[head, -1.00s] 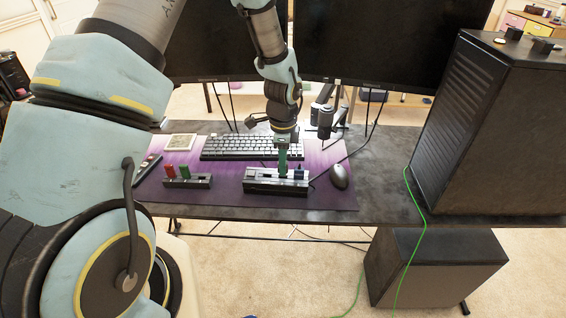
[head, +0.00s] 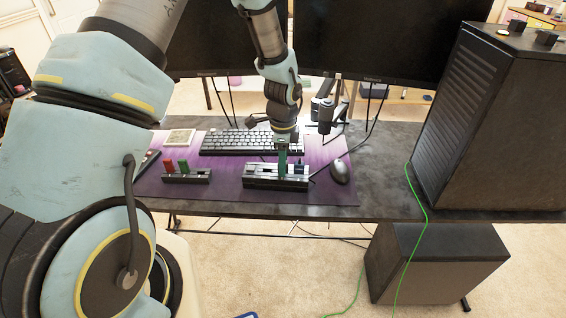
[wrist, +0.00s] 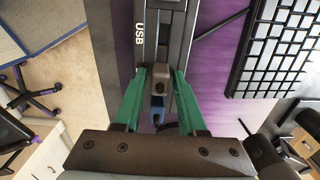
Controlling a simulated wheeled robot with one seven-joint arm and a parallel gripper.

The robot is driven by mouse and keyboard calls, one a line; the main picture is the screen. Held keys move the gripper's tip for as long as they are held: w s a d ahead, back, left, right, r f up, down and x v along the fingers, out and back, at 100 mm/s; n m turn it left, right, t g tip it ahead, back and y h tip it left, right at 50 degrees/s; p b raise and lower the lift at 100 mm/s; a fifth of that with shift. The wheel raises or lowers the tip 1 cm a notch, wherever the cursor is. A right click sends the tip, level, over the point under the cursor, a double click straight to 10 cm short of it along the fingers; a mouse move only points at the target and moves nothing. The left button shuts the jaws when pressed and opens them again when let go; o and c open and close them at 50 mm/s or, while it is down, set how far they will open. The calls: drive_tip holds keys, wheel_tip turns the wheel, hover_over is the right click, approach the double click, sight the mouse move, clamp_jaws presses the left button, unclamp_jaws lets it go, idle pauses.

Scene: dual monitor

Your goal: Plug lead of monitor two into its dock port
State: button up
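The dock (head: 262,182) is a long dark block on the purple desk mat, with a row of slots. In the wrist view the dock (wrist: 144,45) carries the word USB. My gripper (head: 283,176) points down over the dock's middle. In the wrist view my gripper (wrist: 159,75) has its green fingers on either side of a small grey-brown plug (wrist: 158,86). Narrow gaps seem to show beside the plug, so I read the fingers as open. A blue plug (wrist: 157,106) stands close by; a dark blue one shows right of my gripper in the head view (head: 299,167). Lower fingertip contact is hidden.
A second block (head: 187,178) with red and green plugs stands left of the dock. A keyboard (head: 250,143) lies behind, a mouse (head: 340,171) to the right. Two monitors (head: 365,40) stand at the back. A large black tower (head: 480,120) fills the desk's right end.

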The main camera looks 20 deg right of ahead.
drive_tip(key=shift+o, duration=1.2)
wheel_tip(320, 180, up, 11)
drive_tip(key=b, duration=0.2)
drive_tip(key=shift+f, duration=0.1)
drive_tip(key=s+a+r+n, duration=0.2)
drive_tip(key=a+r+n, duration=0.1)
drive_tip(key=a+n, duration=0.8)
drive_tip(key=s+a+r+n+t, duration=0.1)
drive_tip(key=s+a+r+n, duration=0.1)
drive_tip(key=a+n, duration=0.9)
drive_tip(key=a+r, duration=0.1)
drive_tip(key=a, duration=0.7)
drive_tip(key=shift+n+t, duration=0.3)
drive_tip(key=shift+a, duration=0.1)
drive_tip(key=shift+c, duration=0.2)
